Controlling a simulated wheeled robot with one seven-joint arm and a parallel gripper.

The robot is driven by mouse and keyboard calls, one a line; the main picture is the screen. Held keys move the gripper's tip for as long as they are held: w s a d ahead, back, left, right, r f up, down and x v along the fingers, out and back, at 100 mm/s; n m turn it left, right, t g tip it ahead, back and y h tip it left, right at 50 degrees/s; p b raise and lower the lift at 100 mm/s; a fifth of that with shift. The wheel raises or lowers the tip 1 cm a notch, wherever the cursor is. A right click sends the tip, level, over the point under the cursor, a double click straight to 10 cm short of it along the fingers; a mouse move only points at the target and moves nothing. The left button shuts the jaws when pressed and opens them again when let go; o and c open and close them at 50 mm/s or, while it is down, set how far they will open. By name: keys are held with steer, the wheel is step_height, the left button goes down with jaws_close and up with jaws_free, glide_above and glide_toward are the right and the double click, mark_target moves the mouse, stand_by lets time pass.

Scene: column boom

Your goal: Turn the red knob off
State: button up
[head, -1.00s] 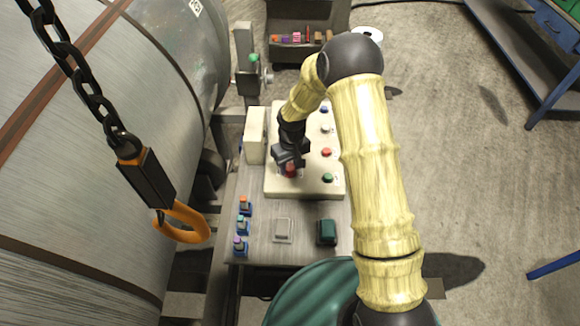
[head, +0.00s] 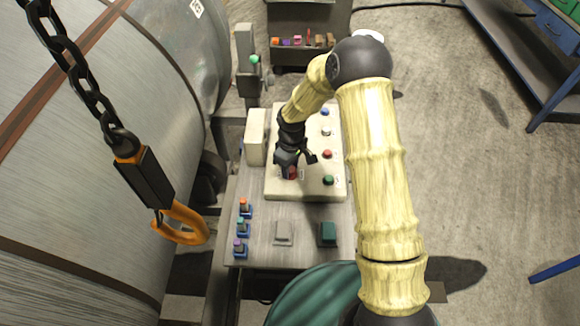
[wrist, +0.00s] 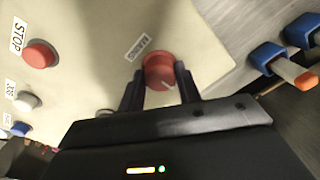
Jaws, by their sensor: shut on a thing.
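The red knob (head: 290,173) sits on the cream control panel (head: 310,192), near its lower left.
A red button (wrist: 39,54) labelled STOP and other buttons line the panel's right side in the head view. An orange hook (head: 183,223) hangs at left.

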mark_target(292, 167)
steer(key=o, duration=1)
steer(key=shift+c, duration=0.2)
steer(key=shift+r, duration=0.1)
step_height(292, 167, up, 17)
steer(key=b, duration=0.3)
steer(key=shift+w+d, duration=0.15)
steer(key=shift+w, duration=0.15)
steer(key=shift+r, duration=0.1)
steer(key=s+d+m+t, duration=0.1)
steer(key=s+d+m, duration=0.4)
steer(key=s+d, duration=0.2)
steer(key=s+d+m+t, duration=0.2)
steer(key=s+d+m, duration=0.4)
steer(key=s, duration=0.6)
steer(key=shift+s+d, duration=0.25)
steer(key=shift+d, duration=0.8)
